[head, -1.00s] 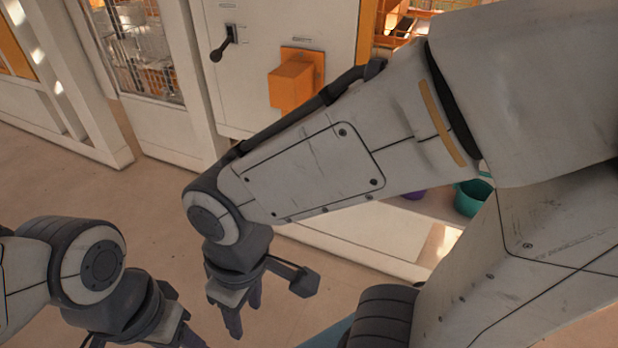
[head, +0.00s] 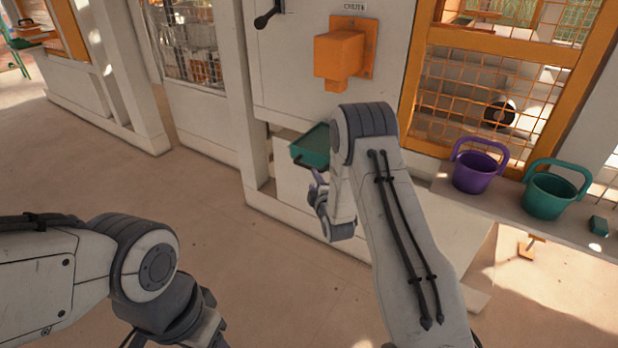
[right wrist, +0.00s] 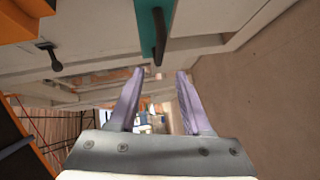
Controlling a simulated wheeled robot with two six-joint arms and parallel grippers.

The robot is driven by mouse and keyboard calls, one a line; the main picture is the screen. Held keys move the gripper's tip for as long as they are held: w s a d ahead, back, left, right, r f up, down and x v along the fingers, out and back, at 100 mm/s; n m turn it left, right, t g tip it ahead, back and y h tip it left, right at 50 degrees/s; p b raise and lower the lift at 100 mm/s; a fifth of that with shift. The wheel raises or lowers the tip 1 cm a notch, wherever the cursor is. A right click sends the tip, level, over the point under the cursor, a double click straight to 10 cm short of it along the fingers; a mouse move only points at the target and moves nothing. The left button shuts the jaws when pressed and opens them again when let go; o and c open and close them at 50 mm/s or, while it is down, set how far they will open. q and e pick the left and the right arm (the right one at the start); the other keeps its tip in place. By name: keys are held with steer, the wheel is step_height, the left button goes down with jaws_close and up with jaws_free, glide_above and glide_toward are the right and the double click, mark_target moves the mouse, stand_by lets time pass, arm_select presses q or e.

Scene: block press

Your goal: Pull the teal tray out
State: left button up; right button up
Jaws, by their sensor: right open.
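The teal tray (head: 310,150) sits in an opening low in the white press cabinet, below the orange chute, its front end sticking out. My right arm hides part of it. In the right wrist view the tray (right wrist: 151,14) is at the top with a dark bar handle (right wrist: 159,36). My right gripper (head: 316,190) is just below and in front of the tray. In the wrist view the right gripper (right wrist: 160,74) has its fingers apart, the handle beyond the tips and roughly between them. My left gripper is low at left, cut off by the bottom edge.
The orange chute (head: 340,55) and a dark lever (head: 269,15) are on the cabinet front. A purple bucket (head: 474,172) and a teal bucket (head: 549,193) stand on a ledge at right. The floor in front of the cabinet is clear.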

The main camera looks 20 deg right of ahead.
mark_target(309, 167)
steer(key=w, duration=0.3)
steer(key=w+d+f, duration=0.1)
steer(key=w, duration=0.2)
steer(key=w+d+f, duration=0.1)
steer(key=w, duration=0.3)
steer(key=shift+w+b, duration=0.1)
steer(key=shift+b, duration=0.25)
jaws_close()
stand_by(1.1)
